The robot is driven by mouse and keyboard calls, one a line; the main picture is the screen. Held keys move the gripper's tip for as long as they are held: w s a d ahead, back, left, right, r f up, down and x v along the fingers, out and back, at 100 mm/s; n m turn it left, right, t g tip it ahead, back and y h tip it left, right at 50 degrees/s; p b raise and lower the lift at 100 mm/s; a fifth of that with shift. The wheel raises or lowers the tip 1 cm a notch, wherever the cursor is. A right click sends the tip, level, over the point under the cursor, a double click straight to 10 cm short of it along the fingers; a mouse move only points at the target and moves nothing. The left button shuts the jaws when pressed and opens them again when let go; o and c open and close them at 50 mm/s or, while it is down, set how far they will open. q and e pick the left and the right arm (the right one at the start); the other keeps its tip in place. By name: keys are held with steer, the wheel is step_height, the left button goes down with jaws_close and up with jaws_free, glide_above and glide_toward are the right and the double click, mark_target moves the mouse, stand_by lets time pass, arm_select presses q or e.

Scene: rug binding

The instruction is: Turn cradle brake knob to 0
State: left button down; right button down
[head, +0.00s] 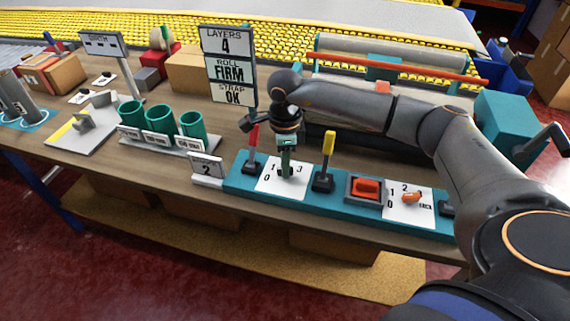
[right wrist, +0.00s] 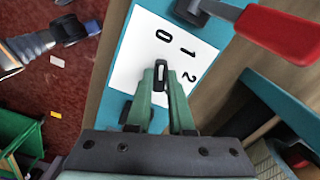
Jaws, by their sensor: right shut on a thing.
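A small dark knob (right wrist: 160,76) with a pale stripe sits on a white dial plate (head: 268,185) on the teal control strip. The right wrist view shows the digits 0, 1 and 2 on this plate (right wrist: 145,45). My right gripper (head: 285,172) points down over the plate, and its green fingers (right wrist: 160,95) are shut on the knob from both sides. The knob's bar runs roughly up the right wrist picture, about in line with the 0. Which end is its pointer is hard to tell. The fingers hide part of the dial.
A red-handled lever (head: 252,140) and a yellow-handled lever (head: 327,150) flank the dial closely. To the right are a red rocker switch (head: 366,188) and a second dial with an orange knob (head: 411,197). A sign reading LAYERS 4, ROLL FIRM, STRAP OK (head: 228,68) stands behind.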

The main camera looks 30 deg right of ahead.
steer(key=c, duration=0.8)
jaws_free()
step_height(320, 180, up, 13)
steer(key=shift+f, duration=0.2)
